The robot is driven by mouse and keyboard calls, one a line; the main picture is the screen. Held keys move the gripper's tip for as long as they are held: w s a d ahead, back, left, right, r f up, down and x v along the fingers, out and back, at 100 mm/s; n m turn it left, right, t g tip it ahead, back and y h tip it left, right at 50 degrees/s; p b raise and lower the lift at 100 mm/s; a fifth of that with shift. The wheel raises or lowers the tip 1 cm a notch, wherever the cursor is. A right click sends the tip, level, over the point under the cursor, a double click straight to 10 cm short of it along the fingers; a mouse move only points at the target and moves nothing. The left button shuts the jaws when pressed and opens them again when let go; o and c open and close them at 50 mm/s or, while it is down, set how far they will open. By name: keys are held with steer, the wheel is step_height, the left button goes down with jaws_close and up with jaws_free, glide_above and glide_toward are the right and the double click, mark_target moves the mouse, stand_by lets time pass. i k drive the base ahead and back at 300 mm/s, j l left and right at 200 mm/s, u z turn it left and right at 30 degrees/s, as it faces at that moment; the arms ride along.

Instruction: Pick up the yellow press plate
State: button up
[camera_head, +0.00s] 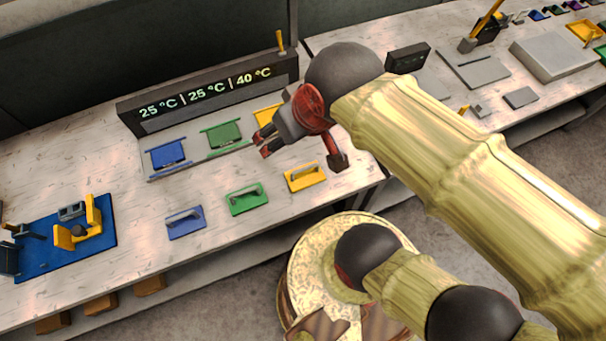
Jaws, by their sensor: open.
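The yellow press plate (305,177) lies flat near the front edge of the white table, with a grey handle on top. A green plate (247,199) and a blue plate (185,222) with similar handles lie in a row to its left. My gripper (264,145) is open and empty, up and left of the yellow plate in the picture, and apart from it. It partly hides a yellow station (266,115) behind it.
A dark display bar (208,94) reading 25, 25 and 40 °C stands behind a blue station (168,155) and a green station (224,136). A blue mat (40,262) with a yellow fixture is at left. Bare table lies around the plates.

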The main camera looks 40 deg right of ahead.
mark_target(312, 173)
steer(key=k+l+z, duration=0.3)
steer(key=k+l, duration=0.7)
steer(key=k, duration=0.15)
